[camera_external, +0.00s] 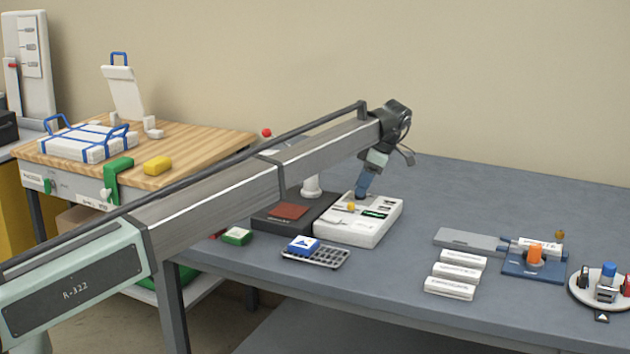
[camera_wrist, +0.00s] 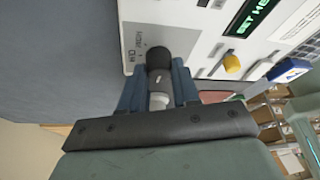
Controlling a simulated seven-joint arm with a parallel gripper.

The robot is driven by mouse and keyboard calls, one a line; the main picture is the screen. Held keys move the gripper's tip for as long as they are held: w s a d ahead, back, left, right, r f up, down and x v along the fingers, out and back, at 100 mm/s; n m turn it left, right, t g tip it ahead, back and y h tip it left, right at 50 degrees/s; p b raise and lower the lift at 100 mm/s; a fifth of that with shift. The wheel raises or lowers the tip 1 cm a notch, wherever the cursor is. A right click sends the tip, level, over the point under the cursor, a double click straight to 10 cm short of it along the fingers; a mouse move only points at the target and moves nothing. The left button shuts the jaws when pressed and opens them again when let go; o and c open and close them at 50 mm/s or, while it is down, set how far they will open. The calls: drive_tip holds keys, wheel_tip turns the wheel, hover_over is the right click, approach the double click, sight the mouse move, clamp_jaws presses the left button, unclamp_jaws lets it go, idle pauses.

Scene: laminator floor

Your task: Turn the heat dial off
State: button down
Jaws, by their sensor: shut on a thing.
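The heat dial (camera_wrist: 158,58) is a dark round knob on the white control box (camera_wrist: 200,20), beside printed marks that seem to read HIGH and LOW. My gripper (camera_wrist: 159,82) is shut on the dial, with one blue finger on each side of it. A pale mark shows on the dial's side between the fingers. In the external view my gripper (camera_external: 362,190) reaches down to the back left of the white control box (camera_external: 340,236) and hides the dial. I cannot tell exactly where the dial points.
A yellow knob (camera_wrist: 232,63) and a lit green display (camera_wrist: 250,15) are on the same box. A dark unit with a red-brown pad (camera_external: 289,211) adjoins it on the left. A blue-and-white block (camera_external: 303,246) sits in front. White packs (camera_external: 457,272) lie to the right.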

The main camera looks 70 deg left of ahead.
drive_tip(key=n+h, duration=0.2)
drive_tip(key=n, duration=0.2)
drive_tip(key=shift+a+n, duration=0.1)
drive_tip(key=shift+n, duration=0.3)
idle(0.4)
drive_tip(key=c, duration=0.9)
unclamp_jaws()
drive_tip(key=shift+o, duration=0.2)
